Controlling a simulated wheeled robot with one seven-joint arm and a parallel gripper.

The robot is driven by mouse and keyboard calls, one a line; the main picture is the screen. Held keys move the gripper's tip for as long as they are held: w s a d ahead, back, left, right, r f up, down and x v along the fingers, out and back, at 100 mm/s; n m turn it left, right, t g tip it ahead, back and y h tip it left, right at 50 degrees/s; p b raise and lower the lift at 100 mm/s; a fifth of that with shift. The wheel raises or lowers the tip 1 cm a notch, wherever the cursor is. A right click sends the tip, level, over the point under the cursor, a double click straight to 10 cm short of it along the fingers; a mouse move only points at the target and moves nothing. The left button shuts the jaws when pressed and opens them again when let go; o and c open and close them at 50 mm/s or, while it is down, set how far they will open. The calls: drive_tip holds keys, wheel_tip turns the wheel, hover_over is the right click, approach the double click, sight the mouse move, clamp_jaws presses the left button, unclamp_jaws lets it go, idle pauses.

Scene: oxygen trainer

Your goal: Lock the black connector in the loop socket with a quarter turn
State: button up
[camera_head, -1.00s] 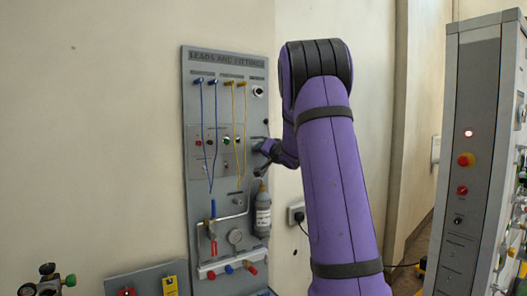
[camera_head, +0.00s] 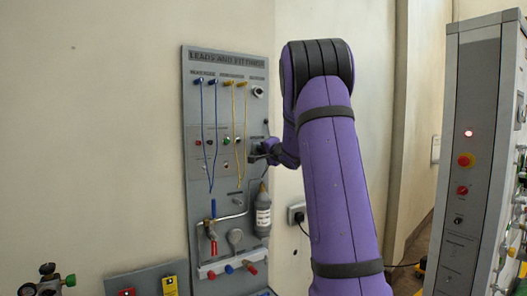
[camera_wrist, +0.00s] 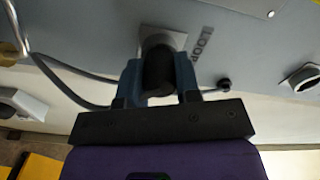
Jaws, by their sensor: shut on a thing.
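My gripper (camera_wrist: 160,82) has its two blue-grey fingers on either side of the black connector (camera_wrist: 158,70) in the wrist view, shut on it. The connector is in front of the square grey loop socket (camera_wrist: 168,38), marked LOOP, on the panel. The fingers and connector hide how deep it sits and whether it is locked. In the head view my gripper (camera_head: 262,153) is at the right edge of the leads and fittings panel (camera_head: 195,130); the connector cannot be made out there.
A grey cable (camera_wrist: 62,72) curves behind my gripper, and a small black end (camera_wrist: 224,85) shows at right. Below my gripper in the head view hangs a grey bottle (camera_head: 263,215). Blue leads (camera_head: 209,150) and yellow leads (camera_head: 240,140) hang on the panel's left.

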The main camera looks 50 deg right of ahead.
idle(0.3)
drive_tip(key=m, duration=0.3)
drive_tip(key=o, duration=0.9)
drive_tip(key=shift+o, duration=0.2)
drive_tip(key=v, duration=1.1)
drive_tip(key=shift+w+a, duration=0.1)
